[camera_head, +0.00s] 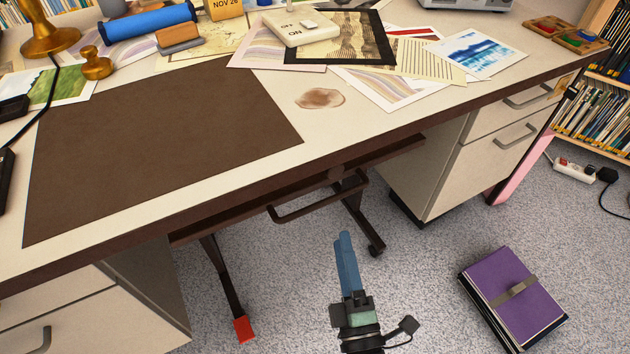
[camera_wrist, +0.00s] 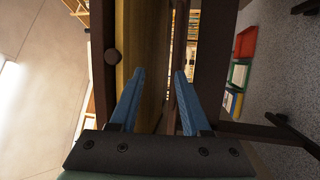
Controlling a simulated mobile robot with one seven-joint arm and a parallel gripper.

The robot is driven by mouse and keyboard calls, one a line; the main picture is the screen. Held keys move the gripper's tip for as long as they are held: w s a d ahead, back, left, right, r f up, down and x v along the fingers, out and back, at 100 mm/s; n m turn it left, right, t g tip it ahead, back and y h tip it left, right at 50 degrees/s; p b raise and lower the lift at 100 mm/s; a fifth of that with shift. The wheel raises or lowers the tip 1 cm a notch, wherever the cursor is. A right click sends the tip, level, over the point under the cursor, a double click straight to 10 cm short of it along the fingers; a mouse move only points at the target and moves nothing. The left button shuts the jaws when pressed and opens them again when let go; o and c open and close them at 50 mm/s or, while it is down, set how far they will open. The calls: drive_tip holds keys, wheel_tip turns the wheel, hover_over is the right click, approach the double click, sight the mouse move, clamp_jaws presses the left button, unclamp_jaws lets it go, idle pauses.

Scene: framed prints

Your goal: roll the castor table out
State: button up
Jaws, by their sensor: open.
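The castor table (camera_head: 384,149) is a low dark brown table under the desk, between the two drawer pedestals. A dark bar handle (camera_head: 318,198) sticks out at its front. One dark leg (camera_head: 222,272) ends in a red piece (camera_head: 244,330); another has a black castor (camera_head: 375,248). My gripper (camera_head: 344,236), with blue fingers, is in front of and below the handle, apart from it in the picture. The wrist view shows the two fingers (camera_wrist: 160,78) spread and empty-looking, with dark and tan wooden parts beyond. Whether the handle lies between them I cannot tell.
A strapped purple stack (camera_head: 513,287) lies on the carpet at right. A white power strip (camera_head: 574,170) lies farther right. Carpet between is clear.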

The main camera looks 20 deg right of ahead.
sight(325, 200)
drive_tip(key=shift+n+g, duration=0.3)
drive_tip(key=shift+n, duration=0.1)
drive_tip(key=b+x, duration=0.1)
drive_tip(key=x, duration=0.2)
drive_tip(key=f+b+x, duration=0.1)
drive_tip(key=x, duration=0.3)
drive_tip(key=a+f+b+x, duration=0.1)
drive_tip(key=x, duration=0.3)
drive_tip(key=shift+w+f, duration=0.25)
drive_tip(key=shift+w, duration=0.1)
clamp_jaws()
idle(0.7)
